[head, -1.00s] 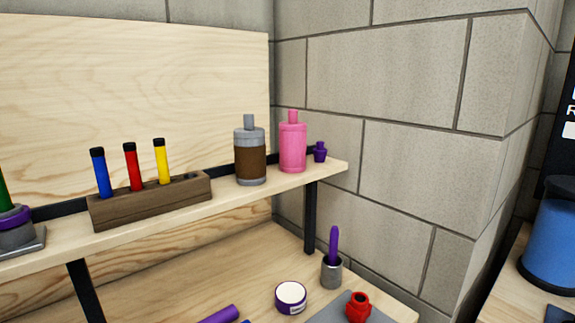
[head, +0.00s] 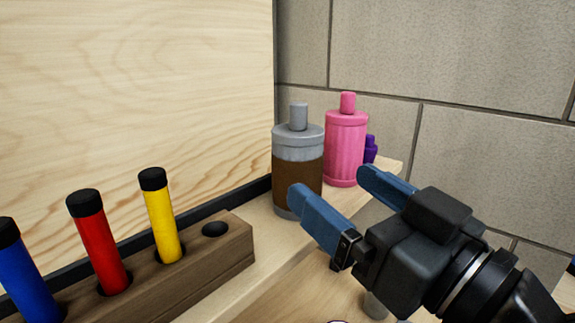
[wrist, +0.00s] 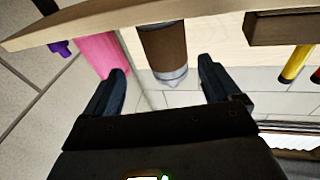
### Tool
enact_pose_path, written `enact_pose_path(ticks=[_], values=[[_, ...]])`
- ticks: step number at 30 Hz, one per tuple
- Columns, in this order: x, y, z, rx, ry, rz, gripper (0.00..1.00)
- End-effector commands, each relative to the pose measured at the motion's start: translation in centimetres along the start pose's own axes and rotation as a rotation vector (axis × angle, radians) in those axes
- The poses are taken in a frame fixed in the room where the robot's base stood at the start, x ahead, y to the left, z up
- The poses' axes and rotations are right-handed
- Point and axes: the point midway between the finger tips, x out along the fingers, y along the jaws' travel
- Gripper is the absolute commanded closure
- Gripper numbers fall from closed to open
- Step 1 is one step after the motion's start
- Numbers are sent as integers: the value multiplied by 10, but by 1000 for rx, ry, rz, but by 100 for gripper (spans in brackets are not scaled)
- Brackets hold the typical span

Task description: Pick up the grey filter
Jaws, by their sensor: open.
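The grey filter (head: 298,145) stands upright on the shelf, with a grey top and stem and a wide brown band. In the wrist view the grey filter (wrist: 165,48) appears upside down, its grey end between the two fingertips in the picture. My gripper (head: 329,183) is open and empty, its blue fingers pointing toward the filter from the front right. One fingertip overlaps the filter's lower right side in the head view; I cannot tell whether it touches. The gripper also shows in the wrist view (wrist: 161,66).
A pink bottle-shaped filter (head: 346,150) stands close to the right of the grey one, with a small purple item (head: 370,149) beyond. A wooden rack (head: 215,262) with red (head: 100,245), yellow (head: 162,215) and blue (head: 25,275) tubes is at left. A wooden board stands behind.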

Motion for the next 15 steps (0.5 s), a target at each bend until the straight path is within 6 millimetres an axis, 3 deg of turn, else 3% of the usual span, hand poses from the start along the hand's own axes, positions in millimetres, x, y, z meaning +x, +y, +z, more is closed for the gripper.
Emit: enact_pose_path(ticks=[5,15], values=[[10,-8,-18,-35,8,-48,10],[42,-10,-20,-38,7,-55,10]])
